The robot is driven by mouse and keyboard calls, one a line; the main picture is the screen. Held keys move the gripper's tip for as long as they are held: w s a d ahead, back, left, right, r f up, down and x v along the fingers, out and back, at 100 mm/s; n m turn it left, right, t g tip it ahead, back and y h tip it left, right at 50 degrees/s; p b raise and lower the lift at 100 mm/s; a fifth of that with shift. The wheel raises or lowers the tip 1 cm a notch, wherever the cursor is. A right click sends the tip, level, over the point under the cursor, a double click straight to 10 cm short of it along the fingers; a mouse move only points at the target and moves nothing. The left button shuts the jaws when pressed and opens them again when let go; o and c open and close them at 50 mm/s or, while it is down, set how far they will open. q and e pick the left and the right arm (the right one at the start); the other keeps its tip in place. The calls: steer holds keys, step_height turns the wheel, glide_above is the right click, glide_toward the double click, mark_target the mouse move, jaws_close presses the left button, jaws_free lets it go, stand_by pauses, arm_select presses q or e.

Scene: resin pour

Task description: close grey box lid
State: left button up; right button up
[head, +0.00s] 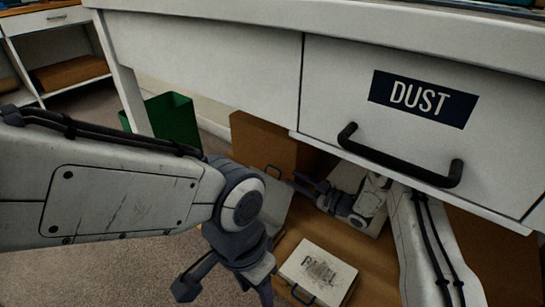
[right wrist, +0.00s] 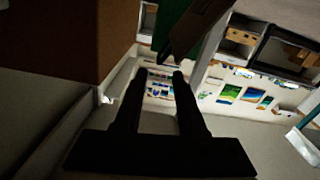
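A light grey box part (head: 275,203) with a dark handle (head: 273,171) shows in the head view, low in the wooden space under the drawer. It is partly hidden behind my left arm, and I cannot tell how far its lid is open. My right gripper (head: 300,186) reaches under the drawer from the right, fingers pointing left, just right of that grey part. In the right wrist view its two fingers (right wrist: 160,76) stand apart with nothing between them. My left gripper (head: 225,290) hangs low in front, fingers spread and empty.
A pale box (head: 318,270) with worn lettering and a dark handle lies on the wooden board. The drawer marked DUST (head: 330,95) overhangs the right arm, its black handle (head: 400,160) sticking out. A green bin (head: 173,120) stands back left. Carpet is clear at lower left.

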mark_target(271, 166)
steer(key=b+x, duration=0.2)
steer(key=x, duration=0.2)
steer(key=b+x, duration=0.3)
steer(key=x, duration=0.2)
steer(key=shift+w+a+f, duration=0.15)
steer(key=shift+w+f, duration=0.05)
steer(key=shift+w, duration=0.05)
steer(key=shift+w+a+r+b, duration=0.2)
steer(key=shift+w+a+b, duration=0.2)
steer(key=shift+a, duration=0.15)
jaws_close()
stand_by(0.6)
